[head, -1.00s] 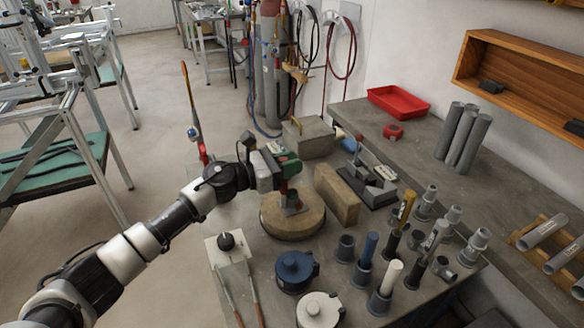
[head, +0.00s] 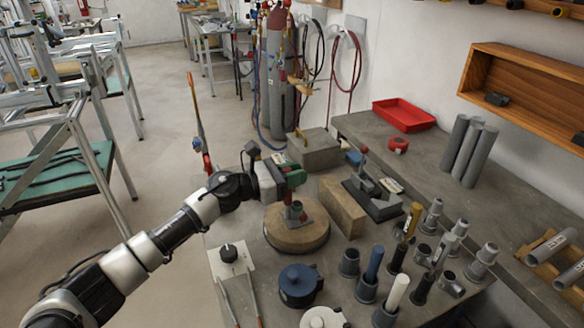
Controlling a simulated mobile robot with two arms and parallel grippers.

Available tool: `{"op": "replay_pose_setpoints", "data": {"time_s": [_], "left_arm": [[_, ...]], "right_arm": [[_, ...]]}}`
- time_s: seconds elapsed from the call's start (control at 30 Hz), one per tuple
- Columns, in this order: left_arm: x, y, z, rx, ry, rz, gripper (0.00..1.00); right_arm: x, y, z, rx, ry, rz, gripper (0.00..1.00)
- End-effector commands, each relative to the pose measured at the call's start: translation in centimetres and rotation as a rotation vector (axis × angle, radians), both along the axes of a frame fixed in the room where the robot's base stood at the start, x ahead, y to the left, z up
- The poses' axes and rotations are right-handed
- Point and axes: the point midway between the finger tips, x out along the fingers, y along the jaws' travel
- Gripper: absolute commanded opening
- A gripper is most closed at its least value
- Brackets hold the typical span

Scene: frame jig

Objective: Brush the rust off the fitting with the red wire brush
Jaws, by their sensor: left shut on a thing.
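The fitting (head: 295,211) is a small grey piece standing upright on a round wooden block (head: 282,239). Rust on it is too small to make out. My left gripper (head: 290,181) comes in from the left, just above the fitting. My right gripper is not in view.
A tan rectangular block (head: 342,206) and a dark clamp-like tool (head: 372,197) stand close on the right. A blue round pot (head: 298,284) is in front. Several upright holders and handles crowd the front right. A red tray (head: 404,115) lies farther back.

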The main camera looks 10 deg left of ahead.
Motion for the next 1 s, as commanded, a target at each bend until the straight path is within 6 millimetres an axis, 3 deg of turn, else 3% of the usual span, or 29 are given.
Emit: {"op": "replay_pose_setpoints", "data": {"time_s": [0.67, 1.0], "left_arm": [[-2.4, -1.6, -0.1, 0.0, 0.001, 0.0, 0.0], [-2.5, -1.7, 0.0, 0.001, -0.001, 0.001, 0.0]], "right_arm": [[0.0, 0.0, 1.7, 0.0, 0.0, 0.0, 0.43], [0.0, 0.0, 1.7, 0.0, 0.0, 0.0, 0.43]]}}
